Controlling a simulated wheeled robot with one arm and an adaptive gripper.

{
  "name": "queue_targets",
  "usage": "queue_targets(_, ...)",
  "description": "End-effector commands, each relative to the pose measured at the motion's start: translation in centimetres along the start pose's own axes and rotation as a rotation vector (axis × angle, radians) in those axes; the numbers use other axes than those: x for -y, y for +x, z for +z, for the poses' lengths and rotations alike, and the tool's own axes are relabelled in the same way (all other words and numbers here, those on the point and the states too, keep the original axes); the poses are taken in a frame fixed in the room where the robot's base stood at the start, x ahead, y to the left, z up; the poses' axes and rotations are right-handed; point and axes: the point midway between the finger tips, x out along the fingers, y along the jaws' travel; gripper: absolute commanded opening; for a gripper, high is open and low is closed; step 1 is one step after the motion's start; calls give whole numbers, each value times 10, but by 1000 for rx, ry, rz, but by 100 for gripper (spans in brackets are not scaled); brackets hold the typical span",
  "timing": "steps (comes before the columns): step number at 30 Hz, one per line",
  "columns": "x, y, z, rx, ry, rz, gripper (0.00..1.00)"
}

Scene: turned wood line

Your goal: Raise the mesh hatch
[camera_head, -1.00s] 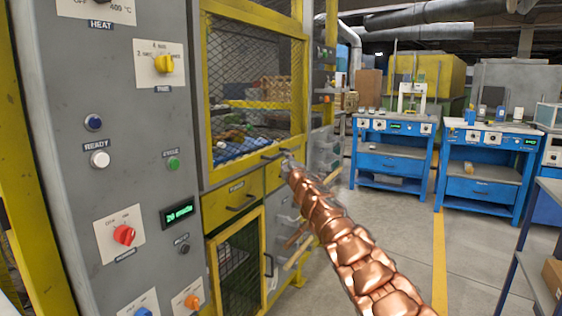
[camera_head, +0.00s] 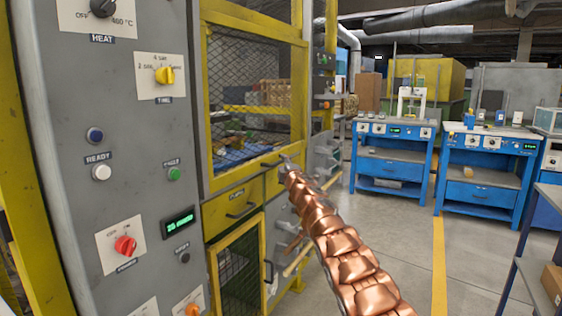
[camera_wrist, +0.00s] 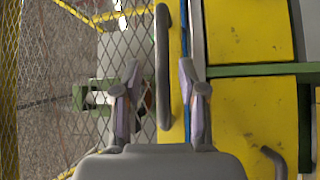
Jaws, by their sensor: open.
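The mesh hatch (camera_head: 247,95) is a yellow frame with wire mesh on the front of the machine in the head view. It looks down, with its bottom rail just above the yellow drawers. A dark bar handle (camera_wrist: 162,70) runs along that rail. My gripper (camera_head: 284,168) is at the rail's right part in the head view, its fingers small and hard to make out. In the wrist view my gripper (camera_wrist: 161,72) is open, with one finger on each side of the handle bar. Clear gaps show between bar and fingers. The mesh fills the left of that view.
A grey control panel (camera_head: 100,180) with knobs and buttons stands close at left. Yellow drawers (camera_head: 232,205) and a lower mesh door (camera_head: 240,265) are below the hatch. Blue workbenches (camera_head: 390,165) stand further back at right. The floor (camera_head: 400,225) between is clear.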

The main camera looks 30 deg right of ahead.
Motion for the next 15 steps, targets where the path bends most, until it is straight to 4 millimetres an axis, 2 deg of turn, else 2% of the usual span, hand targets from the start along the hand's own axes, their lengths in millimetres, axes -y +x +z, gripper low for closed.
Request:
queue_targets(5,4,9,-1,0,2,-5,41)
queue_targets(15,-2,25,-1,-1,4,1,41)
